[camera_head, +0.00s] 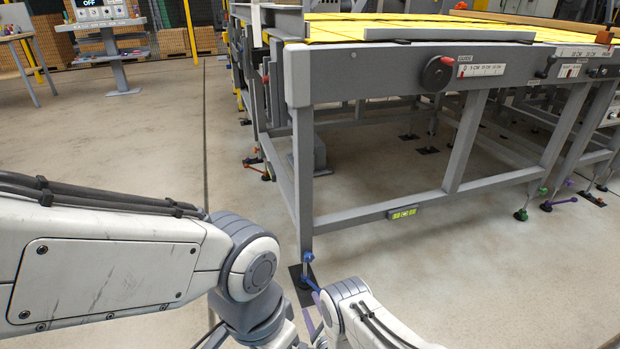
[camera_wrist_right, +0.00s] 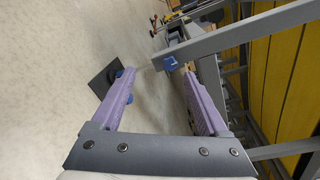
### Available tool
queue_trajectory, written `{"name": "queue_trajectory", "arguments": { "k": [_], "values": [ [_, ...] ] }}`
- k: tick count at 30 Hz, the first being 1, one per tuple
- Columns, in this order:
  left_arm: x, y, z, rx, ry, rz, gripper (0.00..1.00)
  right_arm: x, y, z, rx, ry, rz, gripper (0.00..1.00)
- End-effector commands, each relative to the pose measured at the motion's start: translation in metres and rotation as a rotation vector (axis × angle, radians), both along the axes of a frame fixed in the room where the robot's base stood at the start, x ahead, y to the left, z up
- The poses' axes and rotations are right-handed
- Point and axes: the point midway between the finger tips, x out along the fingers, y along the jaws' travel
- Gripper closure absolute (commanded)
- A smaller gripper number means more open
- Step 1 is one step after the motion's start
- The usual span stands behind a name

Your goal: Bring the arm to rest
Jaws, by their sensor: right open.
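My right arm (camera_head: 375,318) comes in at the bottom right of the head view. The purple fingers of its gripper (camera_head: 314,312) show only in part there, near the blue-handled foot (camera_head: 306,275) of the conveyor table's near leg. In the right wrist view the right gripper (camera_wrist_right: 158,72) is open, with two purple fingers spread apart and nothing between them but floor behind. My left arm (camera_head: 120,250) reaches in from the left and bends down at a grey joint. The left gripper does not show.
The grey conveyor table (camera_head: 390,75) with a yellow top stands ahead and to the right. A black foot plate (camera_wrist_right: 105,80) lies beside the left finger in the wrist view. A screen stand (camera_head: 112,50) is at the back left. Open floor (camera_head: 120,135) lies left of the table.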

Motion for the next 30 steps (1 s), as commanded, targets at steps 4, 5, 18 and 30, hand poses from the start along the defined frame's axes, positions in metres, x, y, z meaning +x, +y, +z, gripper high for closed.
{"name": "queue_trajectory", "arguments": {
  "k": [4, 5, 18, 30],
  "values": [
    [0.0, 0.0, 0.0, 0.001, 0.001, 0.0, 0.5, 0.022, 0.016, 0.02, -0.101, 0.022, 0.023, 0.22],
    [0.0, 0.0, 0.001, 0.001, 0.001, 0.0, 0.5, 0.026, 0.02, 0.024, -0.125, 0.029, 0.029, 0.22],
    [0.0, 0.0, 0.003, 0.0, 0.0, 0.0, 0.5, 0.056, 0.085, 0.151, -0.726, 0.163, 0.292, 0.22],
    [0.0, 0.0, 0.005, 0.0, 0.0, 0.0, 0.5, -0.061, 0.085, 0.296, -1.309, 0.214, 0.821, 0.22]
  ]
}}
